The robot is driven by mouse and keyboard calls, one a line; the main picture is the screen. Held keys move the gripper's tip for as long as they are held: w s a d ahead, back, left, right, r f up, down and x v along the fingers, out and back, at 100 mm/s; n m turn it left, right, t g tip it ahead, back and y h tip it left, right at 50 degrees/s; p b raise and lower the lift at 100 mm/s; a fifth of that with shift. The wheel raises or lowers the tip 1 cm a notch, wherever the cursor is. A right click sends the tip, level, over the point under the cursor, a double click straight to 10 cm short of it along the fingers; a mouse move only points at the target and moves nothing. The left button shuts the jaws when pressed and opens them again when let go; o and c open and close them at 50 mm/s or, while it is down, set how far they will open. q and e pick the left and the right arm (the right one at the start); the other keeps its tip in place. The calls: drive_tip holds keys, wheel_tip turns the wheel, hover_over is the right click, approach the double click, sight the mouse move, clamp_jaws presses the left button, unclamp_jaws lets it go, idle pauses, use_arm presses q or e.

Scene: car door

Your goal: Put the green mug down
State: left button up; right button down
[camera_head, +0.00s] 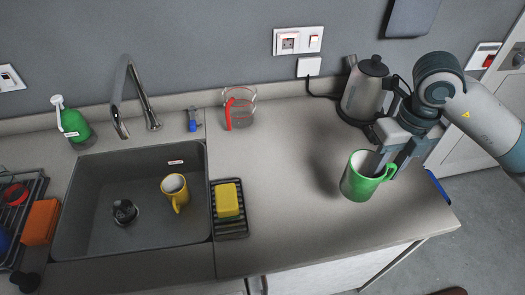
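The green mug (358,182) is upright or nearly so over the right part of the counter, near its front edge. Its handle is on the right. My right gripper (388,164) comes in from the right and is closed on the mug at its handle side; the exact finger contact is partly hidden. A dark shadow lies on the counter to the left of the mug, and the mug looks a little above the surface, though the gap is hard to judge. My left gripper is not in view.
A kettle (364,92) stands behind the mug, close to my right arm. A measuring jug (241,108) stands at the back. The sink (90,190) holds a yellow mug (175,193); a yellow sponge (228,200) lies on a rack beside it. The middle of the counter (280,180) is clear.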

sight(368, 161)
drive_tip(key=a+n, duration=0.1)
drive_tip(key=n, duration=0.3)
drive_tip(key=w+a+n, duration=0.1)
drive_tip(key=n, duration=0.4)
drive_tip(key=w+a+n, duration=0.1)
drive_tip(key=n, duration=0.4)
drive_tip(key=shift+w+a+r+b, duration=0.2)
drive_tip(key=shift+w+r+b, duration=0.05)
drive_tip(key=shift+r+b, duration=0.1)
drive_tip(key=shift+w+a+r+n+b, duration=0.2)
drive_tip(key=shift+w+a+n, duration=0.45)
drive_tip(key=shift+n, duration=2.7)
drive_tip(key=shift+w+a+r+n+b, duration=0.25)
drive_tip(key=shift+a+n, duration=0.65)
drive_tip(key=shift+n, duration=2.4)
drive_tip(key=shift+w+a+r+n+b, duration=0.1)
drive_tip(key=shift+w+a+n, duration=0.55)
drive_tip(key=shift+n, duration=2.7)
drive_tip(key=shift+a, duration=0.15)
